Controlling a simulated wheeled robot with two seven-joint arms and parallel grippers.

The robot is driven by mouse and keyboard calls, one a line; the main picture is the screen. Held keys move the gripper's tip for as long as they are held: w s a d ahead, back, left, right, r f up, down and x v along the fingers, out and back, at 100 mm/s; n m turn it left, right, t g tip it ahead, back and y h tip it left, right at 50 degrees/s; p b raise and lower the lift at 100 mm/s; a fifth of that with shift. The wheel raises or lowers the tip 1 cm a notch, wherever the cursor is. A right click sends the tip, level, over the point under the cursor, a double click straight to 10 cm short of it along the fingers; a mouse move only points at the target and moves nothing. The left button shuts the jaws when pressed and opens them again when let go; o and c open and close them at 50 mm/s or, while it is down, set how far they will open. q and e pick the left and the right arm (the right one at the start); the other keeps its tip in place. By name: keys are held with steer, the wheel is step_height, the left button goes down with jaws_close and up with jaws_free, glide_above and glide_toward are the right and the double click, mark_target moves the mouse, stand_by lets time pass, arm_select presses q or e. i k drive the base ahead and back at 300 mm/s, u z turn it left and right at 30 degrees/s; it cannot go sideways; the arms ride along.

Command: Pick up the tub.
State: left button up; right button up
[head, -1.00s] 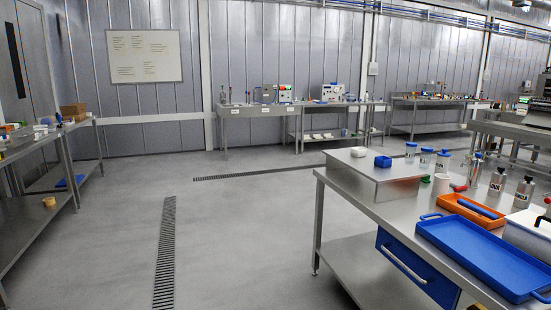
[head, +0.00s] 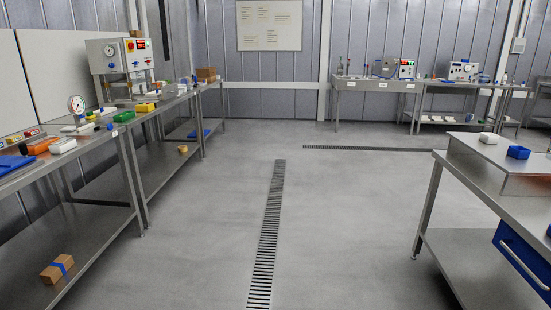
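Neither of my grippers is in view. Several small tub-like containers show, and I cannot tell which one is the tub. On the right table's raised shelf are a white one (head: 488,138) and a blue one (head: 518,152). On the left benches are a yellow one (head: 145,107), a green one (head: 124,116), an orange one (head: 42,146) and a white one (head: 63,146). All of them are some distance away, and nothing is holding them.
Steel benches (head: 100,203) run along the left side. A steel table (head: 530,208) with a blue drawer (head: 522,262) stands at the right. A cardboard box (head: 57,269) lies on the left lower shelf. The grey floor between, with a drain grate (head: 268,230), is clear.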

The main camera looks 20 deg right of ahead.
mark_target(487, 138)
steer(key=z, duration=0.3)
steer(key=i, duration=2.6)
steer(key=z, duration=0.75)
steer(key=i, duration=2.1)
steer(key=z, duration=2.2)
steer(key=i, duration=1.1)
steer(key=z, duration=0.95)
